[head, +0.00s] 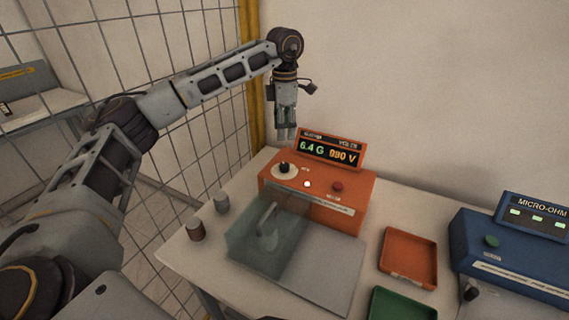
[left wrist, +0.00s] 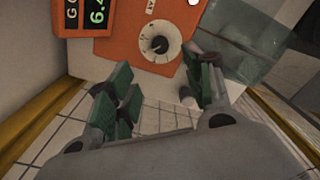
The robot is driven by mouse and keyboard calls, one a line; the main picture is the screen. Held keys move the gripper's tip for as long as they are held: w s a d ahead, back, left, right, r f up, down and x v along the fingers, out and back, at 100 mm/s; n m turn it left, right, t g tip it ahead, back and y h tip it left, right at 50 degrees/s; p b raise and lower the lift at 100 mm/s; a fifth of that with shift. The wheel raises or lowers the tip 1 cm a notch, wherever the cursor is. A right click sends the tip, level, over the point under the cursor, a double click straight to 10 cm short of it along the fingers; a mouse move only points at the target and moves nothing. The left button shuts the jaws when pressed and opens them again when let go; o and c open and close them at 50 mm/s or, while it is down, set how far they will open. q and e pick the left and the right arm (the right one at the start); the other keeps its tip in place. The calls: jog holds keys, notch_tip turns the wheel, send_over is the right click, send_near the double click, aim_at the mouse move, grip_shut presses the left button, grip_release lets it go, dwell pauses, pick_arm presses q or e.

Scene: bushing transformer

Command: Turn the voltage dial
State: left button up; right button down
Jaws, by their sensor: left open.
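The voltage dial (head: 284,168) is a black knob on a white round scale, on the orange tester's (head: 350,190) top at its left end. Nothing is between the fingers. My right gripper is not in view.
A clear box (head: 262,250) stands in front of the tester, by two small cylinders (head: 196,230). Red-orange (head: 432,262) and green (head: 400,308) trays lie to the right, before a blue micro-ohm meter (head: 510,255). A wire fence (head: 190,65) runs along the left.

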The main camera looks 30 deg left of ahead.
pick_arm(q)
jog(key=f, duration=0.2)
send_over(285, 165)
notch_tip(285, 165, down, 5)
jog(key=shift+a+f+p, duration=0.1)
jog(key=shift+a+p, duration=0.05)
jog(key=shift+p, duration=0.3)
notch_tip(285, 165, down, 4)
jog(key=shift+f+p, duration=0.15)
jog(key=shift+p, duration=0.15)
jog(key=shift+f, duration=1.05)
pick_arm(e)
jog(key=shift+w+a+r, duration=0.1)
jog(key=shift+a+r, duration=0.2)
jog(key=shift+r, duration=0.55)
pick_arm(q)
jog(key=c, duration=1)
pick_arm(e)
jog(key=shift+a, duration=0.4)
